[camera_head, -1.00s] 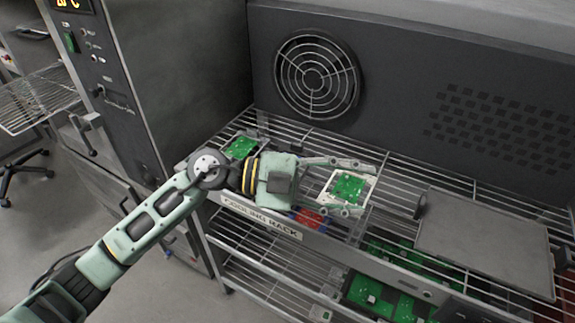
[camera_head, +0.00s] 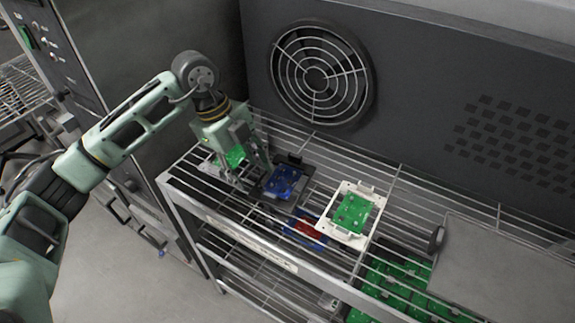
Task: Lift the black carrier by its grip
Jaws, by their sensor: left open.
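The black carrier (camera_head: 272,191) lies flat on the upper wire shelf and holds a blue circuit board (camera_head: 285,181). A small dark upright piece, perhaps its grip (camera_head: 293,158), stands at its far edge. My left gripper (camera_head: 250,177) points down just left of the black carrier, with its fingers apart and nothing seen between them. It partly hides a green board (camera_head: 236,155) in another carrier behind it. Whether a finger touches the black carrier I cannot tell. My right gripper is out of view.
A white carrier (camera_head: 333,231) with a green board (camera_head: 354,212) lies to the right on the same shelf. A grey flat tray (camera_head: 500,270) is further right. Red and blue items (camera_head: 306,228) and green boards (camera_head: 390,285) show on lower levels. A dark back wall with a fan (camera_head: 317,77) stands behind.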

